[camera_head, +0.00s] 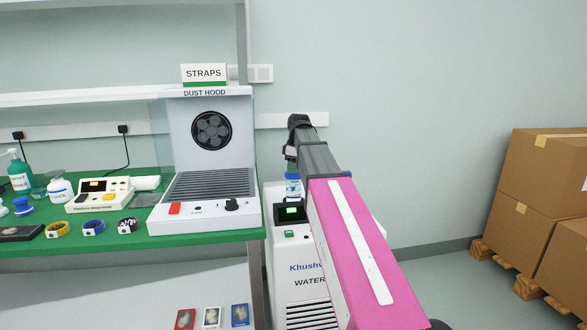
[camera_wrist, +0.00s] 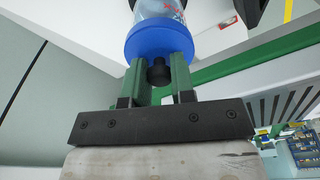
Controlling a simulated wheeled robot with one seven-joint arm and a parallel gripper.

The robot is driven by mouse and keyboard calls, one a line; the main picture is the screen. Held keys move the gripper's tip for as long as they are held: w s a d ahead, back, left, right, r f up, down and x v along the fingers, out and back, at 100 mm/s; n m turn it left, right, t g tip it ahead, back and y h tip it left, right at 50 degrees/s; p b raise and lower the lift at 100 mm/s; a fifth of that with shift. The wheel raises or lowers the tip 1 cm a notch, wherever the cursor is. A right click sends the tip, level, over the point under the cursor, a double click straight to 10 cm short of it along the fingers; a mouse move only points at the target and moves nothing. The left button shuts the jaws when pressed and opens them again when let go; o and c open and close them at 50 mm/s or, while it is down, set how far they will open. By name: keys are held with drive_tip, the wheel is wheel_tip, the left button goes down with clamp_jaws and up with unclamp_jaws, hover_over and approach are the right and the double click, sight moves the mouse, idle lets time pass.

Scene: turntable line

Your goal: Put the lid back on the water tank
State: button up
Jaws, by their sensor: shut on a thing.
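The blue lid (camera_wrist: 160,36) has a black knob (camera_wrist: 159,73) that sits between my gripper's green fingers (camera_wrist: 158,78) in the wrist view. My gripper is shut on the knob. The clear water tank (camera_wrist: 158,8) with red lettering is just beyond the lid, in line with it. In the head view the small tank (camera_head: 292,190) stands on the white water unit (camera_head: 305,282), with blue at its top. The lid appears against the tank's top, but I cannot tell whether it is fully seated. My arm hides part of the unit.
A green bench (camera_head: 205,238) with a dust hood (camera_head: 205,205) stands left of the water unit. Several small tools and bottles lie on the bench. Cardboard boxes (camera_head: 535,190) on pallets stand at the right. The floor before them is clear.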

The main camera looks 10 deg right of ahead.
drive_tip(key=o, duration=1.5)
drive_tip(key=shift+c, duration=0.2)
drive_tip(key=shift+r, duration=0.15)
drive_tip(key=shift+r, duration=3.35)
clamp_jaws()
